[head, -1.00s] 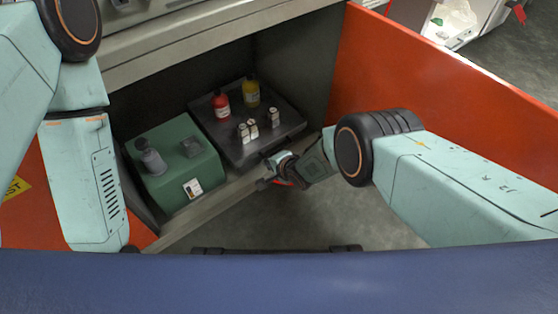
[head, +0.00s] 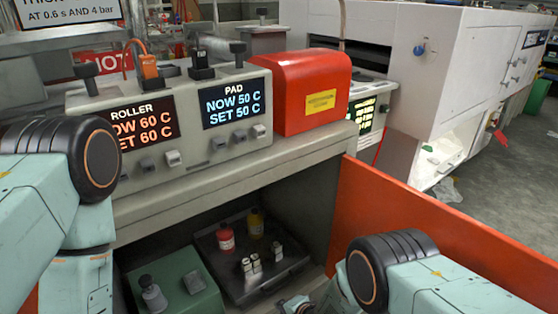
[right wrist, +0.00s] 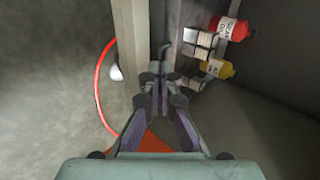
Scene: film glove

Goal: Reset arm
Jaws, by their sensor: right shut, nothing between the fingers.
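My right gripper (head: 297,304) is at the bottom edge of the head view, low in front of the open cabinet, beside the front edge of the dark tray (head: 290,262). In the right wrist view my right gripper (right wrist: 163,78) is shut and empty, its fingers together near the cabinet's edge. My left arm comes in at the left of the head view, but its gripper is out of the picture.
A red bottle (head: 226,240), a yellow bottle (head: 256,222) and small white-labelled pieces (head: 252,264) stand on the tray. A green box (head: 178,297) is left of it. An orange panel (head: 420,230) flanks my right arm. A red curved line (right wrist: 98,85) shows over the floor.

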